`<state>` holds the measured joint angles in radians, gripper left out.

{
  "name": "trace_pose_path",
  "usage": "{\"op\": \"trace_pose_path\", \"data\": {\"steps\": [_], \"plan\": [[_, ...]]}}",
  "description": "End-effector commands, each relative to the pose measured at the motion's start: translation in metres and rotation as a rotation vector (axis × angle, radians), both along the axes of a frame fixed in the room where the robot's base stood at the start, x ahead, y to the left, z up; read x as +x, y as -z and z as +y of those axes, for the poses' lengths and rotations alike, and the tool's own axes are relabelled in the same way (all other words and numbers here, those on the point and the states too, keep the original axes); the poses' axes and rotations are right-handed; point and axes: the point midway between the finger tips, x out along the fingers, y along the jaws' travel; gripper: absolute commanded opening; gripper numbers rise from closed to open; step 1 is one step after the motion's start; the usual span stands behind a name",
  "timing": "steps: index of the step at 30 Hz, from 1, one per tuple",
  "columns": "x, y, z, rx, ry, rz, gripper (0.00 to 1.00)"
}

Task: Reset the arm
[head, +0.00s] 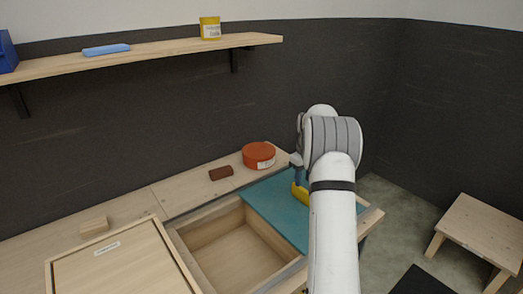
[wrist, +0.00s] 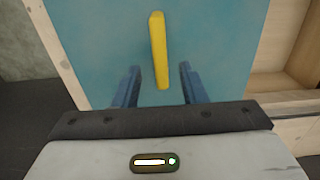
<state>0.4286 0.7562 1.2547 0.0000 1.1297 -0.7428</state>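My gripper (wrist: 161,82) is open, with its two blue fingers spread apart in the wrist view. A long yellow object (wrist: 158,45) lies ahead of it over a teal surface (wrist: 100,40), its near end in line with the gap between the fingers. I see no finger touching it. In the head view my arm reaches over the right end of the bench, and the yellow object (head: 299,192) shows just below a blue finger. Much of the gripper is hidden there behind my wrist.
An open wooden compartment (head: 185,238) lies left of the teal panel (head: 262,205). A round orange-red tin (head: 258,155) and a brown block (head: 221,173) sit behind. A shelf (head: 150,57) runs along the wall above. A wooden stool (head: 485,232) stands on the floor at right.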

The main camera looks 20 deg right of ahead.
Motion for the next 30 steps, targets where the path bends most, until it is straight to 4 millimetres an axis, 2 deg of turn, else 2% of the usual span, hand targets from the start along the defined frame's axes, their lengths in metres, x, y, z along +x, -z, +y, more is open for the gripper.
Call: {"op": "trace_pose_path", "data": {"steps": [4,7,14,21,30], "plan": [[0.000,0.000,0.000,0.000,0.000,0.000,0.38],[-0.004,-0.012,0.011,-0.004,0.005,-0.009,0.38],[-0.035,-0.064,0.067,-0.015,0.050,-0.044,0.38],[-0.088,-0.109,0.128,-0.020,0.106,-0.086,0.38],[-0.171,-0.139,0.193,-0.014,0.174,-0.140,0.38]]}}
